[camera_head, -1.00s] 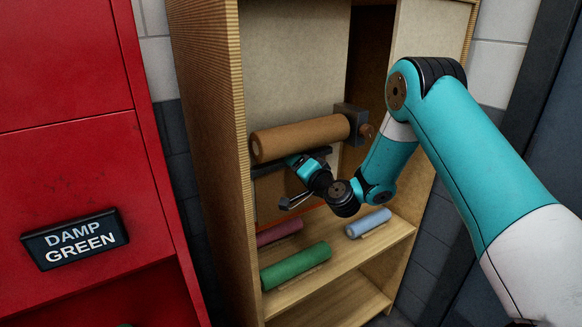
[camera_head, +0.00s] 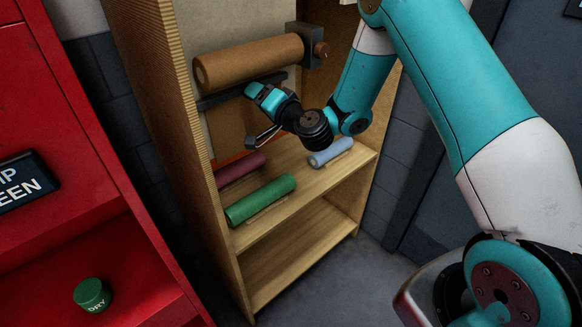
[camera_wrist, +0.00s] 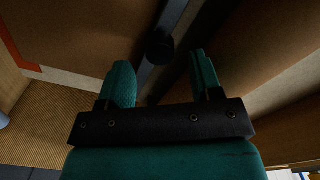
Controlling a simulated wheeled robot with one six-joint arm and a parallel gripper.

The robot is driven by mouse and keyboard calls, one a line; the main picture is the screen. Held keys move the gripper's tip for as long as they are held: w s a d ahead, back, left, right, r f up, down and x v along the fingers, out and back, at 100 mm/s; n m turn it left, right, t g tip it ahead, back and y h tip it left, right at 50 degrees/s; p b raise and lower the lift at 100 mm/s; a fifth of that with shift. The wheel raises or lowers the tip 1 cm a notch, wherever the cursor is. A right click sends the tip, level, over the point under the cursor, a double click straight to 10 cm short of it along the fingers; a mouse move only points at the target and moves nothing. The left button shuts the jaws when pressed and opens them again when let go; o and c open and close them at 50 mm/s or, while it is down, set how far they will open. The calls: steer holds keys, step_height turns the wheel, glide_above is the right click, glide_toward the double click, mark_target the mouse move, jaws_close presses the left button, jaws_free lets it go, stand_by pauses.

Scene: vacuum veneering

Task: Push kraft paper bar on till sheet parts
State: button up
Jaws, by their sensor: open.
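The kraft paper roll (camera_head: 248,62) is brown and lies level in the upper part of the open wooden cabinet, held at its right end by a dark bracket (camera_head: 304,45). The dark bar (camera_head: 222,99) runs just below the roll. My gripper (camera_head: 256,90) is in front of the bar, partly hiding it. In the wrist view my gripper (camera_wrist: 160,64) has its two teal fingers apart, with nothing held. The dark bar (camera_wrist: 174,22) and a black round knob (camera_wrist: 160,46) show between and beyond the fingertips. I cannot tell whether they touch.
The shelf (camera_head: 308,178) below holds a green roll (camera_head: 260,199), a maroon roll (camera_head: 240,169) and a light blue roll (camera_head: 330,152). A red cabinet (camera_head: 85,205) stands at left, with a green round DRY container (camera_head: 92,294). The lower shelf looks empty.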

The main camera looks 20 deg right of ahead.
steer(key=b+v, duration=1.7)
steer(key=b, duration=0.6)
steer(key=s+a+r+n+g+y+p, duration=0.1)
steer(key=s+a+n+g+y+p, duration=0.1)
steer(key=s+a+n+g+p, duration=0.7)
steer(key=shift+s+a+r+g+p, duration=0.3)
steer(key=shift+s+a+g+p, duration=0.6)
steer(key=shift+p, duration=0.85)
steer(key=shift+w+a, duration=0.15)
steer(key=s+d+n+g+h+p, duration=0.1)
steer(key=s+n+g+h+p, duration=0.2)
steer(key=s, duration=0.8)
steer(key=n+g+p, duration=0.1)
steer(key=n+g, duration=0.1)
steer(key=g, duration=0.1)
steer(key=shift+s+n, duration=0.35)
steer(key=shift+n, duration=0.05)
